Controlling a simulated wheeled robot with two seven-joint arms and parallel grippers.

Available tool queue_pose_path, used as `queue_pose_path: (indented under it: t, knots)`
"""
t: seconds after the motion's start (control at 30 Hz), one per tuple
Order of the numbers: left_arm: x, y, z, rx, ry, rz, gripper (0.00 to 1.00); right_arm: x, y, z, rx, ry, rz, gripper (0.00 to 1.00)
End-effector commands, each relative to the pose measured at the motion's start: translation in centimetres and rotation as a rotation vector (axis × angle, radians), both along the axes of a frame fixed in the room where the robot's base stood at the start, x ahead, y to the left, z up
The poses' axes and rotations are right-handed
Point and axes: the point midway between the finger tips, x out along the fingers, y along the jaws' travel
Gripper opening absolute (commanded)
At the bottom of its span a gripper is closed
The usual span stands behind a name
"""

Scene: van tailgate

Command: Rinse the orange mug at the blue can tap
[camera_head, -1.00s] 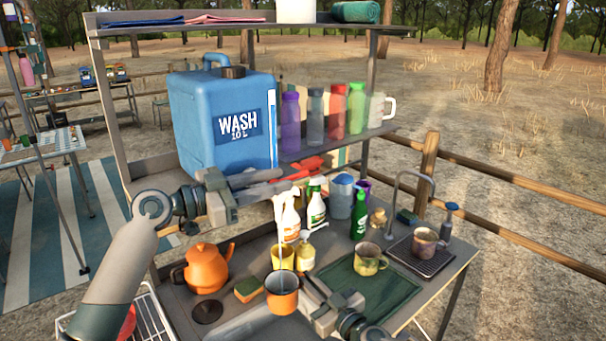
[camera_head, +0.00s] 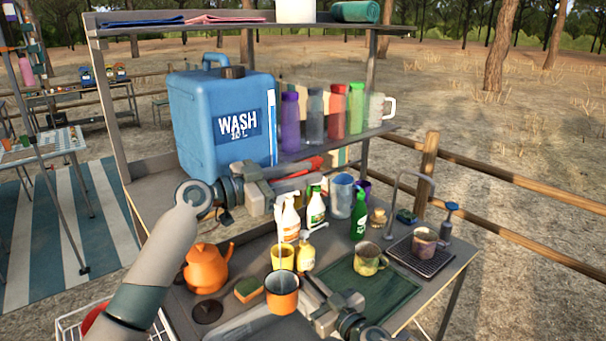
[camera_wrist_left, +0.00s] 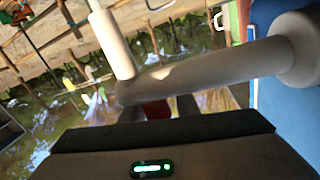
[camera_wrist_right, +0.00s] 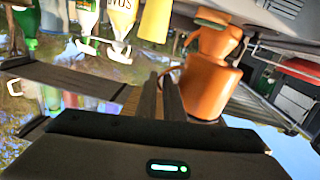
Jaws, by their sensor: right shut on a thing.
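The orange mug (camera_head: 282,296) is upright above the front of the counter, below the blue can (camera_head: 222,122). My right gripper (camera_head: 308,286) is shut on the mug at its right side; the mug also shows beside the fingers in the right wrist view (camera_wrist_right: 205,92). The can's red tap (camera_head: 316,164) is partly hidden by my left gripper (camera_head: 300,178). That gripper is open, its fingers near the tap; a red part shows between them in the left wrist view (camera_wrist_left: 157,109).
An orange teapot (camera_head: 206,269) and a sponge (camera_head: 248,289) stand left of the mug. A yellow cup (camera_head: 285,256) and soap bottles (camera_head: 316,208) are close behind. A patterned mug (camera_head: 368,259) is on the green mat (camera_head: 385,297) at right. A drying rack stands front left.

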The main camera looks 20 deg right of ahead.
Motion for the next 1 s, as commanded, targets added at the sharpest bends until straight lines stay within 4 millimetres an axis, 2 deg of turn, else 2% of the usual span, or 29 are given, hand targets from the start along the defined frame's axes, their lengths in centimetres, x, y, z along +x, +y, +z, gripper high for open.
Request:
queue_pose_path:
  t: [0.07,0.17,0.2,0.77,0.9,0.93,1.0]
  knots:
    - [-0.02,0.01,0.02,0.0,0.0,0.0,0.28,0.02,0.0,0.07,0.0,-0.001,0.0,0.0]
    - [-0.01,0.02,0.02,0.0,0.0,0.0,0.04,0.02,0.0,0.07,0.0,-0.001,0.0,0.0]
    - [-0.01,0.02,0.02,0.0,0.0,0.0,0.0,0.02,0.0,0.07,0.0,-0.001,0.0,0.0]
    - [-0.64,-0.06,0.05,-0.001,-0.002,-0.094,0.0,0.02,0.0,0.08,0.0,-0.001,0.0,0.0]
    - [-0.64,-0.06,0.06,-0.001,-0.002,-0.094,0.0,0.02,0.0,0.08,0.0,-0.001,0.0,0.0]
    - [-0.65,-0.05,0.06,-0.001,-0.001,-0.094,0.26,0.02,0.0,0.08,0.0,-0.001,0.0,0.0]
    - [-0.65,-0.05,0.06,-0.001,-0.001,-0.094,0.28,0.02,0.0,0.08,0.0,-0.001,0.0,0.0]
